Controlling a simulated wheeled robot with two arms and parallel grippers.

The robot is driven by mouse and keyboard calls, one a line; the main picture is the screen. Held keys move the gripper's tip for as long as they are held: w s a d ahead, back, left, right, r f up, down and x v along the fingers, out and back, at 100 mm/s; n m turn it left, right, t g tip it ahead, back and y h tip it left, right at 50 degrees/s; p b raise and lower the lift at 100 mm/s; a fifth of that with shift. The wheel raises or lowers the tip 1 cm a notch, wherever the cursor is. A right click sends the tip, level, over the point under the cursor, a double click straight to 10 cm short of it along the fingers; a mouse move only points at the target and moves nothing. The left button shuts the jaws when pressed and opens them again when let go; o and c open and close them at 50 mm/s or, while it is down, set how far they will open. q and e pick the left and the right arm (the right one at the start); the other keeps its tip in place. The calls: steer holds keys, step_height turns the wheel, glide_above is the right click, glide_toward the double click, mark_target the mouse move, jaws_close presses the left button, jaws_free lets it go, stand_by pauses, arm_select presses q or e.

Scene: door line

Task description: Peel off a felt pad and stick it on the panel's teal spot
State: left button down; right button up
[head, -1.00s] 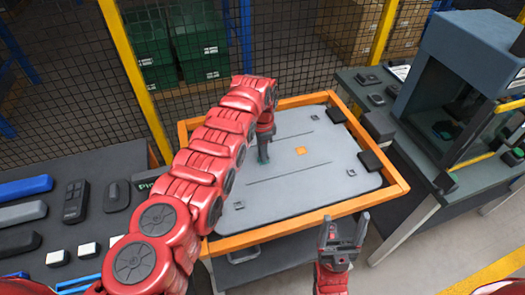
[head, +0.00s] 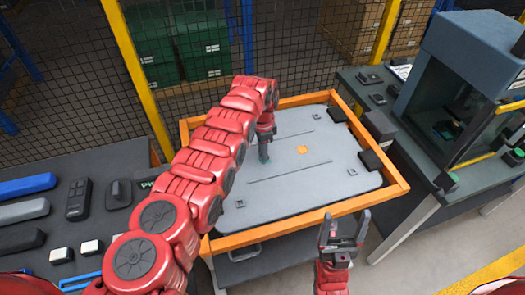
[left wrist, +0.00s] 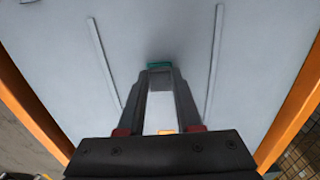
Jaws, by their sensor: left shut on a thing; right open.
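The grey panel (head: 330,170) lies in an orange-framed cart. My left gripper (head: 264,157) points down at the panel's left part, its tips at or very near the surface. In the left wrist view its fingers (left wrist: 160,75) are shut on a small grey piece (left wrist: 160,83), which looks like the felt pad. The teal spot (left wrist: 159,65) shows as a thin strip just beyond the fingertips, the rest hidden by them. Whether the pad touches the panel I cannot tell. My right gripper (head: 342,238) is open and empty in front of the cart's near rim.
An orange spot (head: 302,149) marks the panel's middle. The orange rim (head: 300,222) surrounds the panel, with black blocks (head: 375,163) along the right side. A dark table (head: 60,240) with several devices stands at left. A bench with a blue-grey machine (head: 460,60) stands at right.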

arm_select(q)
steer(key=shift+f+b, duration=0.6)
steer(key=shift+b, duration=0.05)
stand_by(0.8)
stand_by(0.4)
steer(key=c, duration=0.5)
jaws_free()
step_height(320, 180, up, 18)
steer(key=shift+f, duration=0.25)
